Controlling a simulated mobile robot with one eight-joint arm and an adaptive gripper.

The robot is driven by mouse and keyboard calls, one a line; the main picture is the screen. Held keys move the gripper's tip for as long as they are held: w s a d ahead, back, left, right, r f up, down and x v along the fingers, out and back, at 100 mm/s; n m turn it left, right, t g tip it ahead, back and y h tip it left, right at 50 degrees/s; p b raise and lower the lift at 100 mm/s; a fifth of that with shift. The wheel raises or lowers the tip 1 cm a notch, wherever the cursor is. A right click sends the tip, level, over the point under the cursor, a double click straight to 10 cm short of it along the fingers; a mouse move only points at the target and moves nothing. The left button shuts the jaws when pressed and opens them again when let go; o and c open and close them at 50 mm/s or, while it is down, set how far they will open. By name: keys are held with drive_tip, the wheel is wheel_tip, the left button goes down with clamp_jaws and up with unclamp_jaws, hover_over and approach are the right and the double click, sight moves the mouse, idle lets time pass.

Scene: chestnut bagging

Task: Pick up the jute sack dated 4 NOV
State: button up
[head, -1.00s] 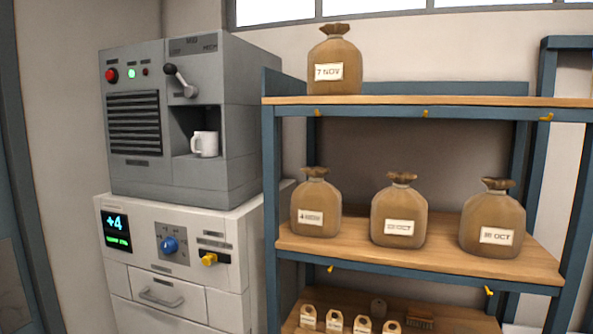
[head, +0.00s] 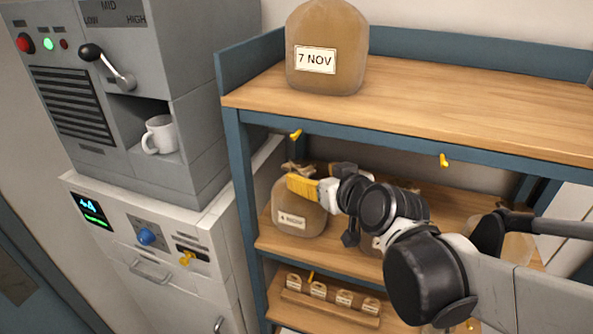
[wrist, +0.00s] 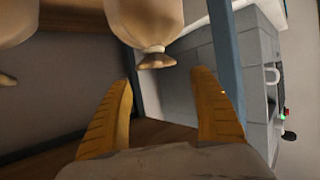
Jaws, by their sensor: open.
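The jute sack (head: 299,212) at the left of the middle shelf has a small label starting with "4"; the rest is too blurred to read. Its tied neck (wrist: 156,60) shows upside down in the wrist view, just beyond the space between my fingertips. My gripper (head: 300,186) is in front of the upper part of this sack in the head view. In the wrist view its two yellow fingers (wrist: 166,82) are spread apart with nothing held between them. The sack stands upright on the shelf.
Another sack (head: 326,30) labelled 7 NOV stands on the top shelf (head: 450,95). The other middle-shelf sacks are largely hidden behind my arm. A blue shelf post (head: 242,170) stands close left of the left sack. A grey machine with a white mug (head: 160,135) is at left.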

sight(302, 166)
drive_tip(key=x, duration=0.3)
drive_tip(key=shift+w+a+f, duration=0.15)
drive_tip(key=shift+w+f, duration=0.1)
drive_tip(key=shift+w, duration=0.05)
drive_tip(key=shift+w+d+p+x, duration=0.1)
drive_tip(key=shift+d+p+x, duration=0.2)
drive_tip(key=shift+x, duration=1.2)
drive_tip(key=shift+w+d+p+x, duration=0.15)
drive_tip(key=shift+p+x, duration=0.2)
drive_tip(key=shift+x, duration=1.15)
drive_tip(key=shift+s+r, duration=0.1)
drive_tip(key=shift+s, duration=0.1)
drive_tip(key=shift+w, duration=0.15)
drive_tip(key=c, duration=1.5)
